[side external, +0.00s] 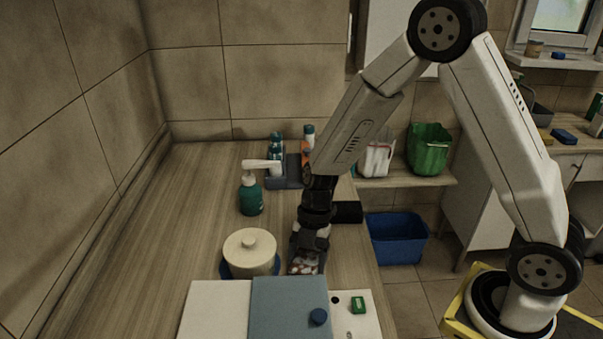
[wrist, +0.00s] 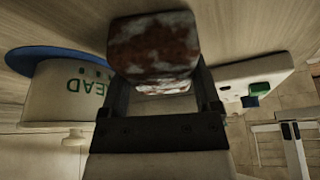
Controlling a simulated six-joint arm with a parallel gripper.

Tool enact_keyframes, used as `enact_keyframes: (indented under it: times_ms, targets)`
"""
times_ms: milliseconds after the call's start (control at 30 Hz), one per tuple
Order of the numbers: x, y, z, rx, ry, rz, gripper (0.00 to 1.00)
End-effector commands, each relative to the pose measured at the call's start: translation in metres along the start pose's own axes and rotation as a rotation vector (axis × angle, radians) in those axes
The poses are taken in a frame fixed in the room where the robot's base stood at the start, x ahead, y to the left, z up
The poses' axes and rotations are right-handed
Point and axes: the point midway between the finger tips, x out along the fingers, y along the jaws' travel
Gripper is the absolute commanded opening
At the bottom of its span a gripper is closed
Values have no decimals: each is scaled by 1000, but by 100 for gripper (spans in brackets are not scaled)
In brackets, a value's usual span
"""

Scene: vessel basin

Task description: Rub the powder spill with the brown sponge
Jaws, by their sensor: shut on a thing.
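My gripper (side external: 307,255) is low over the wooden counter, just right of a cream lidded pot. It is shut on a block mottled reddish brown and white, which I take to be the brown sponge (side external: 303,267). In the wrist view the sponge (wrist: 155,45) sits between the two dark fingers of my gripper (wrist: 166,92) and sticks out past them. I cannot tell whether it touches the counter. No powder spill can be made out; the near boxes, my gripper and the sponge hide part of the counter.
The cream pot (side external: 250,254) stands on a blue plate close left. A blue-grey box (side external: 285,300) is close in front, beside a white panel (side external: 370,325) with a green part. A teal pump bottle (side external: 250,195) and a bottle caddy (side external: 287,172) stand behind. The counter's left is clear.

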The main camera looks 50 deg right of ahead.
Motion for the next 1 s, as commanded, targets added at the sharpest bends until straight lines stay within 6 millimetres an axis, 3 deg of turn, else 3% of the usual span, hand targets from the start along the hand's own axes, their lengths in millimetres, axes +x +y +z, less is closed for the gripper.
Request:
enact_keyframes:
  times_ms: [267, 367, 1000]
  targets:
    - [6, -8, -18, 1, 2, -1, 25]
    - [-15, -8, -26, -1, -1, 4, 25]
    - [-64, -8, -46, 1, 0, 1, 25]
